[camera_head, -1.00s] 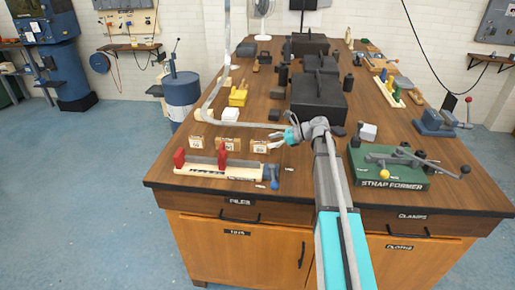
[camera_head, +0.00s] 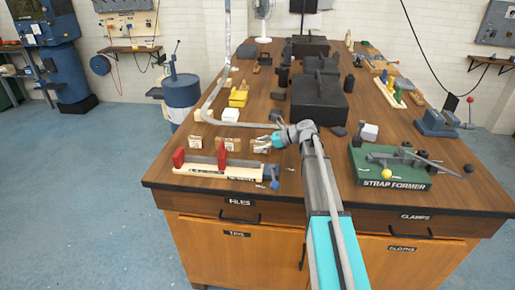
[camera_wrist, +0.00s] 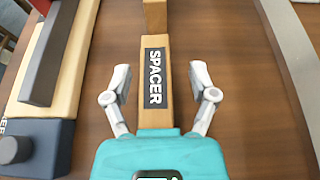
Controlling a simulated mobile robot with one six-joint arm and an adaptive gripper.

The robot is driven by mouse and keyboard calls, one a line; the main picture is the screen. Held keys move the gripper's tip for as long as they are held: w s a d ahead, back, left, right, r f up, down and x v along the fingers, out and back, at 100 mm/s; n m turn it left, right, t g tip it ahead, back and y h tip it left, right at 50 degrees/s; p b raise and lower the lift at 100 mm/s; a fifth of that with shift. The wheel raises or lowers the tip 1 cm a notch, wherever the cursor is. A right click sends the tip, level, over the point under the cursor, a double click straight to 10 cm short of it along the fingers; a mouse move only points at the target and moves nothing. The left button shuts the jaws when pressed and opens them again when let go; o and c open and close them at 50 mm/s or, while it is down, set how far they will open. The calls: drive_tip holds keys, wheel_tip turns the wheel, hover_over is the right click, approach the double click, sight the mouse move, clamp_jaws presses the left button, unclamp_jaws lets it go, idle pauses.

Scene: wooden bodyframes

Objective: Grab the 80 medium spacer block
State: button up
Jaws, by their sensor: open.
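Several small wooden spacer blocks lie in a row on the workbench in the head view, among them a left one (camera_head: 195,141) and a middle one (camera_head: 228,144). My gripper (camera_head: 264,143) is at the right end of the row, over the rightmost block (camera_head: 261,150). In the wrist view a wooden block (camera_wrist: 154,105) with a dark "SPACER" label lies between the spread fingers of my gripper (camera_wrist: 160,78). There is a gap on both sides of it. Its near end is hidden by my gripper's teal body, and no size number is readable.
A pale wooden fixture (camera_head: 215,170) with red uprights and a blue knob stands in front of the blocks, left in the wrist view (camera_wrist: 55,75). A curved metal strip (camera_head: 235,124) runs behind them. The green strap former (camera_head: 390,165) stands to the right.

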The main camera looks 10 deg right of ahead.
clamp_jaws()
idle(0.4)
drive_tip(key=shift+r, duration=0.15)
drive_tip(key=shift+r+p, duration=0.85)
drive_tip(key=shift+p, duration=0.15)
drive_tip(key=s+a+r+p, duration=0.5)
drive_tip(key=s+r+p, duration=0.6)
drive_tip(key=s, duration=0.1)
drive_tip(key=shift+s+a, duration=0.4)
